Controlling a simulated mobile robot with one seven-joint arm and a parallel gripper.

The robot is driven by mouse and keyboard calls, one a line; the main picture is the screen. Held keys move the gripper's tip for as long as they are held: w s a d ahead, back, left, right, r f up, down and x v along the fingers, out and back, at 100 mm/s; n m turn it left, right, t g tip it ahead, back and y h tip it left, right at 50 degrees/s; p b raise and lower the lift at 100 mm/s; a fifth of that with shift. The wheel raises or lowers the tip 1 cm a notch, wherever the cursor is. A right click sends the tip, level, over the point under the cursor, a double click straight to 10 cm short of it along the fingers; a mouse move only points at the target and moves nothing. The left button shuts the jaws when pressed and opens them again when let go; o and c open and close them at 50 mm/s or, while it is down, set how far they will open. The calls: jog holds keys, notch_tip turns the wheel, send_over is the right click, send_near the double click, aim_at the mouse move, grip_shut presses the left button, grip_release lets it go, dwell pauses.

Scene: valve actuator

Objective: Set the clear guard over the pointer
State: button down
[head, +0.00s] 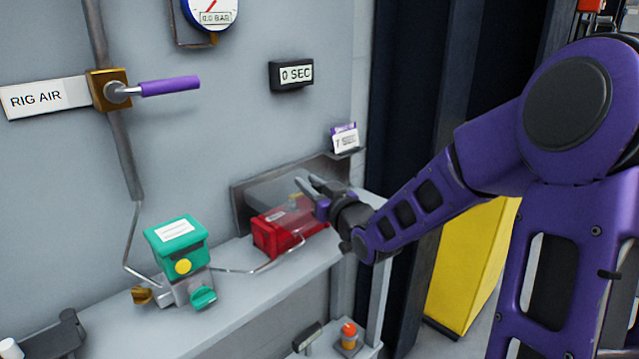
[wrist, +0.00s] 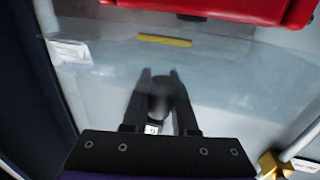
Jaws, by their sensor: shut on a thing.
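The clear guard (head: 272,190) shows in the head view as a pale see-through box shape over the red actuator (head: 272,238) on the shelf. My gripper (head: 308,187) comes in from the right and is shut on the guard's dark knob (wrist: 158,103). In the wrist view the guard (wrist: 95,75) is a wide hazy sheet beyond my gripper (wrist: 160,82). The yellow pointer (wrist: 165,40) shows through or near it, beside the red actuator (wrist: 220,8). I cannot tell whether the guard touches the actuator.
A grey back plate (head: 240,212) stands behind the actuator. A teal-topped unit (head: 176,243) with a yellow button stands to the left, joined by a thin pipe. A small card holder (head: 344,138) is above right. The shelf (head: 245,300) is clear in front.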

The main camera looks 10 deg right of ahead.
jog(key=shift+s+a+f, duration=0.1)
jog(key=shift+s+a, duration=0.3)
jog(key=shift+a, duration=0.2)
jog(key=c, duration=0.7)
grip_release()
jog(key=shift+s+a, duration=0.1)
